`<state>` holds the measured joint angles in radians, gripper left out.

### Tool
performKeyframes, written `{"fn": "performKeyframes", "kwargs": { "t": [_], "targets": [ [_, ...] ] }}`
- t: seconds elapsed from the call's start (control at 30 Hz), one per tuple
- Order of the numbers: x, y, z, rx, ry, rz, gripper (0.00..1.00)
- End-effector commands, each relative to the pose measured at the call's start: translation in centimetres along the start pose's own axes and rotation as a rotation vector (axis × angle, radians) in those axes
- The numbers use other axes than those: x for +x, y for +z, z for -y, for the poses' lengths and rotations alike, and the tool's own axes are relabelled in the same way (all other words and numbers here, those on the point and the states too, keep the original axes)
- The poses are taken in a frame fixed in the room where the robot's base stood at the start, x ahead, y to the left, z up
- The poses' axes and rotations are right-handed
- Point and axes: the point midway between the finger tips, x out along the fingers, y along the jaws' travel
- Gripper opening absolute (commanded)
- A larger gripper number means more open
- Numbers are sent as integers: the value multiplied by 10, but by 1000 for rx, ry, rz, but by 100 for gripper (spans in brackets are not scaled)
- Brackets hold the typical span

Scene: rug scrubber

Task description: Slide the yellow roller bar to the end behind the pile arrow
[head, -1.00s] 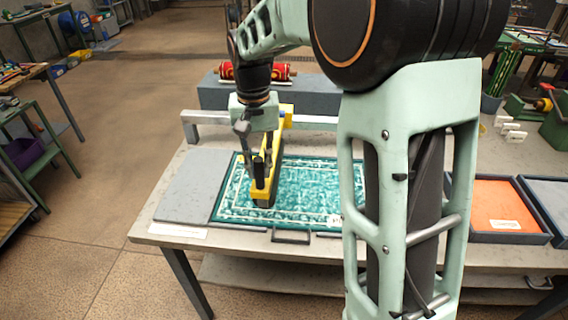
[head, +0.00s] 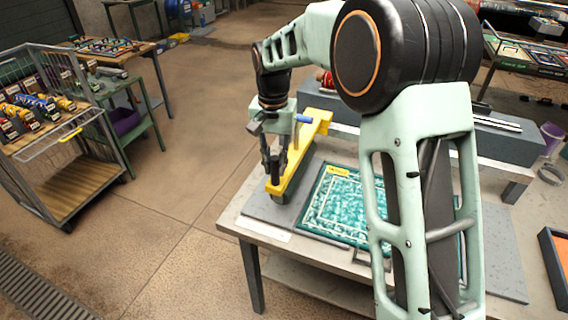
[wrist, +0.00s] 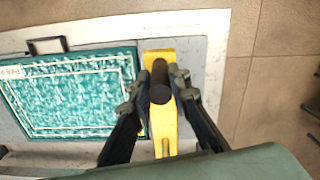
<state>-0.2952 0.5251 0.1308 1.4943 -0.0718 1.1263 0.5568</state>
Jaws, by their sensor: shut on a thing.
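The yellow roller bar (head: 297,165) lies front to back over the grey board (head: 268,212), just left of the teal rug's left edge. My gripper (head: 273,166) is shut on the dark upright handle (wrist: 160,82) near the bar's front end; the handle also shows between both fingers in the wrist view. The teal rug (head: 345,215) lies flat on the table, partly hidden by my arm. A yellow patch (head: 339,171) lies at its far left corner; its marking is unreadable.
A metal handle (wrist: 46,45) sits at the rug's front edge. The floor left of the table is clear, up to a wheeled cart (head: 75,180) and a green side table (head: 125,110).

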Motion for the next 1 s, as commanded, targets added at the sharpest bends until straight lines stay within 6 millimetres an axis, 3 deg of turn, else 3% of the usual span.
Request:
{"fn": "performKeyframes", "kwargs": {
  "t": [0.63, 0.67, 0.8, 1.0],
  "targets": [
    [-1, -3, 12, -1, -5, -4, 0],
    [-2, -3, 13, -1, -6, -5, 20],
    [-1, -3, 12, -1, -4, -4, 34],
    [0, -2, 10, 0, -1, -2, 34]
  ]
}}
